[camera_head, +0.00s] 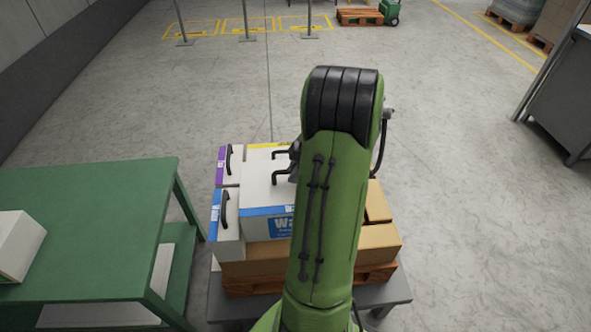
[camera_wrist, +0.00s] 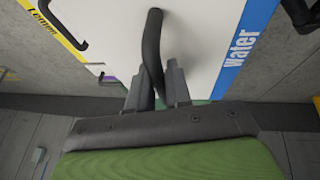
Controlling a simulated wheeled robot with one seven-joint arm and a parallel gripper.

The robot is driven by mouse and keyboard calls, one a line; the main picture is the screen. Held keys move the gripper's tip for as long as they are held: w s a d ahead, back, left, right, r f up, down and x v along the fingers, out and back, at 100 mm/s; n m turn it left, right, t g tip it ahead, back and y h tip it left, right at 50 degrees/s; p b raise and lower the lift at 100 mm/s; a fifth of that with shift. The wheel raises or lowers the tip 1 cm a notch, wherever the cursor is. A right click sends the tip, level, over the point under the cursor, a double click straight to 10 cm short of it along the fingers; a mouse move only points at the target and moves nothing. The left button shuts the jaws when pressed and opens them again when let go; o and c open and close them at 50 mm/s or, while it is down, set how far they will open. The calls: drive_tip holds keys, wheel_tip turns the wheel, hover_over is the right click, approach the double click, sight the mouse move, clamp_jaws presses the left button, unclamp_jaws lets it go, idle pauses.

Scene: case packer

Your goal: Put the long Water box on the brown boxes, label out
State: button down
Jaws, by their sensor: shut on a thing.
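The long Water box (camera_head: 262,198) is white with a blue stripe and a blue Water label facing the near side in the head view. In the wrist view its white top (camera_wrist: 200,40) fills the middle, with the Water stripe at right. My gripper (camera_wrist: 160,88) is shut on its black handle. In the head view my arm hides most of the gripper and the box's right part. The brown boxes (camera_head: 262,262) are on a pallet beneath it. I cannot tell whether the Water box touches them.
A narrow blue-striped box (camera_head: 227,222) and a purple-striped box (camera_head: 229,170) stand close on the left. A yellow-striped Lemon box (camera_head: 258,151) is behind; it also shows in the wrist view (camera_wrist: 70,17). A green table (camera_head: 95,215) holding a white box is further left. Open floor lies right.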

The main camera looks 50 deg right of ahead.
drive_tip(key=shift+f+b, duration=4.25)
drive_tip(key=shift+f, duration=0.95)
drive_tip(key=c, duration=1)
unclamp_jaws()
drive_tip(key=shift+o, duration=0.2)
drive_tip(key=shift+s+f, duration=0.1)
drive_tip(key=p+v, duration=0.6)
drive_tip(key=v, duration=1)
drive_tip(key=shift+f, duration=0.1)
